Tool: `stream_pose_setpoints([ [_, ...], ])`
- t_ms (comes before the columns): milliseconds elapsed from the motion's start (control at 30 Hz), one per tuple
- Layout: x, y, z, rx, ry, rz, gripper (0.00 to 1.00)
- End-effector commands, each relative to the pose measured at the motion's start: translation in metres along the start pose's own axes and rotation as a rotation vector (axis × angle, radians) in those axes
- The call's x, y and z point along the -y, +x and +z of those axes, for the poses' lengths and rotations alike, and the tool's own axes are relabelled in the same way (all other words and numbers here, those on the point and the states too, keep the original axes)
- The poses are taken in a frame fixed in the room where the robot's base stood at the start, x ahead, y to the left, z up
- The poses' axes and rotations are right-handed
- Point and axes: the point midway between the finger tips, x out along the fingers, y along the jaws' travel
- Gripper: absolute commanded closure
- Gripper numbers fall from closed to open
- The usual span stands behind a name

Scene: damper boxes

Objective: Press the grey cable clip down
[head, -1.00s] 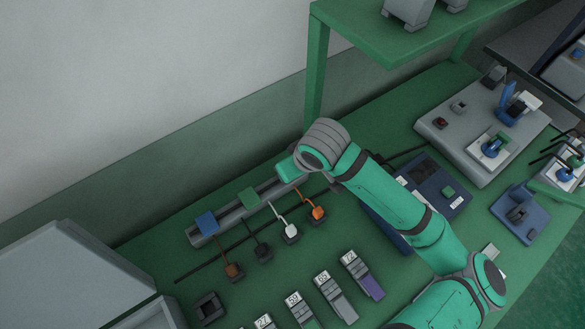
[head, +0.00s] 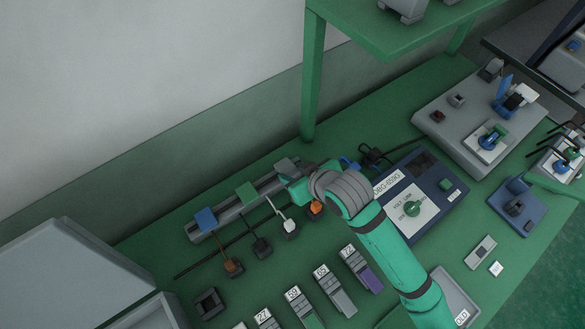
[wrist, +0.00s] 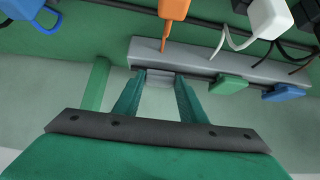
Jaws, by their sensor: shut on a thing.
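The grey cable clip (head: 285,165) is at the right end of the grey rail (head: 228,222) in the head view. In the wrist view the clip (wrist: 160,79) sits between my fingertips at the rail's end. My gripper (head: 298,184) is shut on it; in the wrist view both green fingers of my gripper (wrist: 159,92) flank it. My wrist partly hides this end of the rail in the head view. A green clip (head: 246,194) and a blue clip (head: 206,219) are farther left along the rail.
Orange (head: 314,208), white (head: 290,227), black (head: 261,248) and brown (head: 232,266) plugs with leads lie in front of the rail. A blue meter box (head: 447,203) is to the right. A green shelf post (head: 311,80) stands behind.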

Motion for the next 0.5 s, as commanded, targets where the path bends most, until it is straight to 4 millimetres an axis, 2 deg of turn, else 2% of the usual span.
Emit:
stream_pose_setpoints([
  [500,0.0010,0.0043,0.0084,-0.144,0.001,-0.002,0.85],
])
